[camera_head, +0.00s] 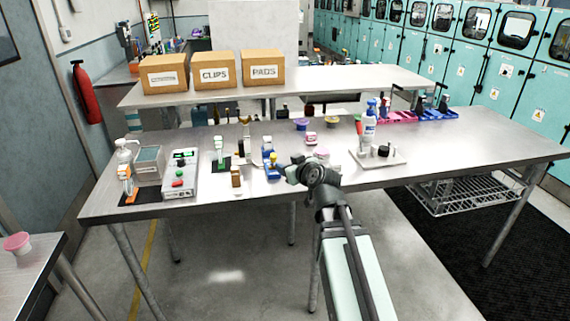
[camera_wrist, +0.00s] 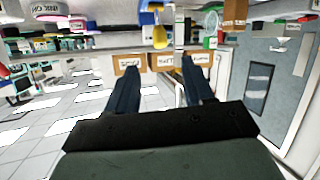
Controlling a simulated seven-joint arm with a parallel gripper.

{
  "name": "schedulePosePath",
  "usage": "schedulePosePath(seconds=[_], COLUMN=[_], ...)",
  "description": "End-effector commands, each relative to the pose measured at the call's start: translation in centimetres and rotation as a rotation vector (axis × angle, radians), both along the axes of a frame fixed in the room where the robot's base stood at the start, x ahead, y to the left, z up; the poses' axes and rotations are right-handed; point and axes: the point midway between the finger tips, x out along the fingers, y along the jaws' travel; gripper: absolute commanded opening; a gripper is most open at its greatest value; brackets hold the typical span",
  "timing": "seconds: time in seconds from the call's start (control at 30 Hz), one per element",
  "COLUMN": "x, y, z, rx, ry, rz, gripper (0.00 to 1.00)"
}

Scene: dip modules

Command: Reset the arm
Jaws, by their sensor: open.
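My arm reaches in from the bottom right of the head view. My gripper (camera_head: 292,172) is at the front edge of the steel table (camera_head: 240,201), near its middle. In the wrist view my gripper (camera_wrist: 157,72) shows two dark fingers spread apart with nothing between them. That view is upside down, with the table items along the top. A blue and yellow item (camera_head: 272,167) stands just left of my gripper in the head view. The gripper's fingertips are hard to make out in the head view.
A control box (camera_head: 181,178) with coloured buttons and a white pump bottle (camera_head: 125,155) stand at the left. A white bottle (camera_head: 367,133) stands on a tray (camera_head: 398,157) at right. Cardboard boxes (camera_head: 214,76) sit on a rear table. The right end of the table is clear.

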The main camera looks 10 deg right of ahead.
Motion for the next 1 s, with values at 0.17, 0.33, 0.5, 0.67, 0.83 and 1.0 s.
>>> schedulePosePath(seconds=[0.17, 0.33, 0.5, 0.67, 0.83, 1.0], x=[-0.5, -0.5, -0.5, -0.7, -2.0, -4.3], y=[-0.1, -0.1, -0.1, 0.2, 0.6, 0.0], z=[0.1, 0.1, 0.1, -0.4, -2.8, -6.2], rx=[0.000, 0.000, 0.014, 0.111, 0.215, 0.250], ry=[0.001, 0.001, 0.005, 0.055, 0.223, 0.425], rz=[0.001, 0.001, -0.004, -0.022, -0.056, -0.137], gripper=[0.52, 0.52, 0.52, 0.52, 0.52, 0.52])
